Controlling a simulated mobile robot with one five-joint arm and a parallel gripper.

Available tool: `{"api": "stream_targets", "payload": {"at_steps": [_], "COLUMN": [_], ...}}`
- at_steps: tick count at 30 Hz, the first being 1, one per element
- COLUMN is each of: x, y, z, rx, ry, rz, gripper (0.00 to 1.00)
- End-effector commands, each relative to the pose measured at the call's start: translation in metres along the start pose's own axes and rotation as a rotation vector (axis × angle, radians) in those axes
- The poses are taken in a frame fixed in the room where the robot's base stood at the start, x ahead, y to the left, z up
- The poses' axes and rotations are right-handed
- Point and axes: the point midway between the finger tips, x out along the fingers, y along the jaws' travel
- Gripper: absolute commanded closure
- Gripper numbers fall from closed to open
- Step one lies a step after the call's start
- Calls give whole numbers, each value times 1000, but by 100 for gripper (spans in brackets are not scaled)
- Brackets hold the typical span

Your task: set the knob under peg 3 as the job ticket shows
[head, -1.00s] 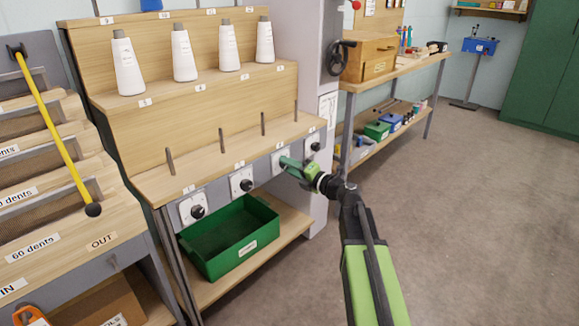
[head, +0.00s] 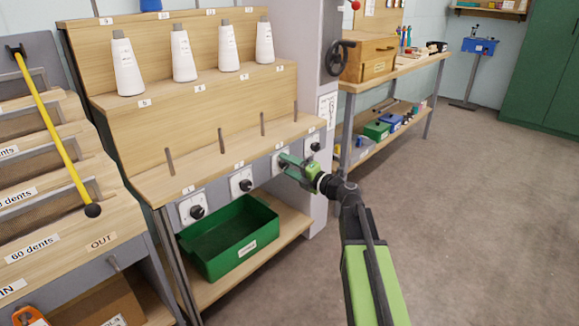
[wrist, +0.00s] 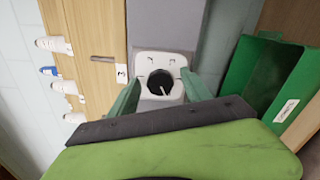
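The knob under peg 3 is black on a white plate (head: 276,163), on the grey strip below the wooden ledge. In the wrist view the black knob (wrist: 161,84) has a pale pointer line, with small dark marks around it on the plate. The label "3" (wrist: 121,74) sits beside it. My gripper (head: 286,164) is in front of this knob. In the wrist view its green fingers (wrist: 161,88) are apart, one on each side of the knob; I cannot tell whether they touch it. A printed sheet (head: 327,109) hangs on the pale column, too small to read.
Other knobs sit under pegs 1 (head: 197,211), 2 (head: 245,185) and 4 (head: 314,146). A green bin (head: 243,252) stands on the lower shelf, below the knobs. White cones stand on the upper shelf. The floor to the right is clear.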

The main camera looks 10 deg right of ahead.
Motion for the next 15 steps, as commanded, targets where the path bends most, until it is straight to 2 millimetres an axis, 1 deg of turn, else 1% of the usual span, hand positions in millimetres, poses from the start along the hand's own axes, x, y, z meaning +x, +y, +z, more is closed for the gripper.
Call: {"api": "stream_targets", "payload": {"at_steps": [8, 11, 14, 15], "x": [-3, -16, -40, -52], "y": [0, 0, 0, 0], "z": [-1, -2, -2, -2], "rx": [-1, -1, -1, -1], "ry": [2, 1, 0, 0], "rz": [0, 0, -1, -1], "gripper": [44, 44, 44, 44]}}
